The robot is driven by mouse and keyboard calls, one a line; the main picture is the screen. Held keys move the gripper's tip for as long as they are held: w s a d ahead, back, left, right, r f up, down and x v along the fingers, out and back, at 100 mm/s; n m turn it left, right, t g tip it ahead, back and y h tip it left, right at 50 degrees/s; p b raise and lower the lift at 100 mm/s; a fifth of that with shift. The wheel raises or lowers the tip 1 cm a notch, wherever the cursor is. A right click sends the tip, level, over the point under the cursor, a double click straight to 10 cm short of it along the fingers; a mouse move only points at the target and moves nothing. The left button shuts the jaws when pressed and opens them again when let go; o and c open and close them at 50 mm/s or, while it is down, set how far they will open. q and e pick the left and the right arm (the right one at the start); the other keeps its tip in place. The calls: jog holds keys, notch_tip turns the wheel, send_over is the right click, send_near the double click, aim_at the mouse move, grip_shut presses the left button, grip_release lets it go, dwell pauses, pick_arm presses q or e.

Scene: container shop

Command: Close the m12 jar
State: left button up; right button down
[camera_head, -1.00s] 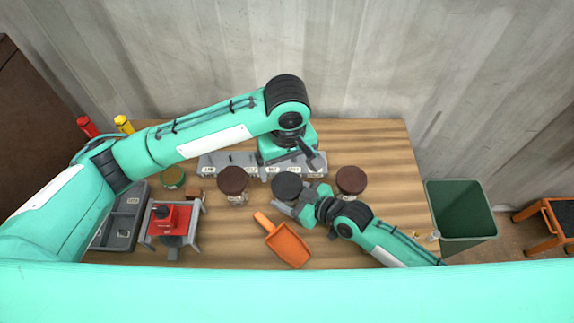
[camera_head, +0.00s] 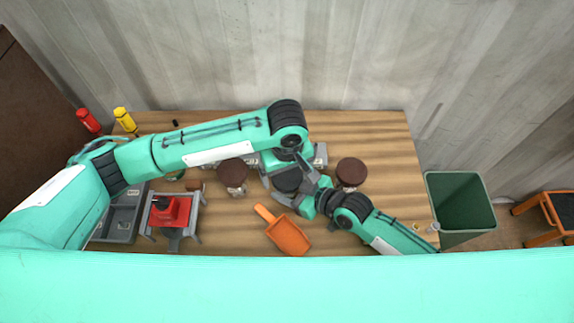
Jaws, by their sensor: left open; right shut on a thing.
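A jar with a black lid (camera_head: 287,181) stands in the middle of the table, between two brown-lidded jars. I take it for the m12 jar, but no label on it is readable. The black lid lies over its top; whether it is seated cannot be told. My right gripper (camera_head: 295,198) is shut on this jar from the lower right, below the lid. My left gripper (camera_head: 286,172) is open, pointing down from above, with its fingers at the two sides of the black lid. My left arm hides part of the table behind.
Brown-lidded jars stand left (camera_head: 232,173) and right (camera_head: 351,172) of it. An orange scoop (camera_head: 287,236) lies in front. A red device on a grey stand (camera_head: 170,212) and a grey tray (camera_head: 118,222) are at left. A green bin (camera_head: 460,205) stands off the table's right.

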pick_arm(q)
jog(key=c, duration=1)
jog(key=shift+m, duration=1.8)
jog(key=o, duration=1.1)
jog(key=shift+c, duration=0.2)
jog(key=shift+d, duration=0.1)
